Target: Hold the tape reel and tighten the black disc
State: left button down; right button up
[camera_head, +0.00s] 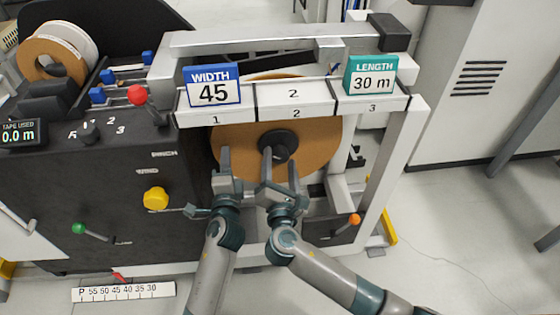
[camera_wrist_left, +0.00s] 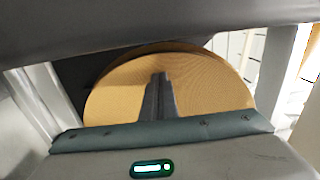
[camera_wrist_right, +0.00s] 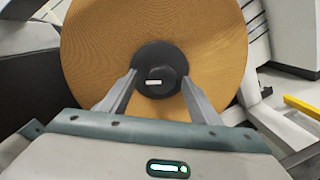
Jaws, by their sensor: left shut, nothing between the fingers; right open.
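The tape reel (camera_head: 231,143) is a large tan disc mounted upright in the machine's frame. It also shows in the left wrist view (camera_wrist_left: 210,92) and the right wrist view (camera_wrist_right: 95,60). The black disc (camera_wrist_right: 160,57) sits at the reel's centre and shows in the head view (camera_head: 283,138). My left gripper (camera_head: 224,152) is shut and empty, in front of the left part of the reel; its closed fingers (camera_wrist_left: 161,78) overlap the reel. Whether they touch it I cannot tell. My right gripper (camera_wrist_right: 160,82) is open, with its fingers on either side of the black disc's lower part.
A white ledge numbered 1 to 3 (camera_head: 293,98) runs above the reel, carrying the WIDTH 45 sign (camera_head: 213,87) and LENGTH 30 m sign (camera_head: 371,76). A yellow knob (camera_head: 155,198) and red-knobbed lever (camera_head: 137,95) are at left. An orange knob (camera_head: 354,219) is lower right.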

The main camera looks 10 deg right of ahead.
pick_arm(q)
jog(key=shift+w+a+r, duration=0.15)
jog(key=shift+w+r, duration=0.05)
jog(key=shift+r, duration=0.1)
pick_arm(e)
jog(key=shift+w, duration=0.35)
jog(key=shift+c, duration=0.4)
jog(key=c, duration=1)
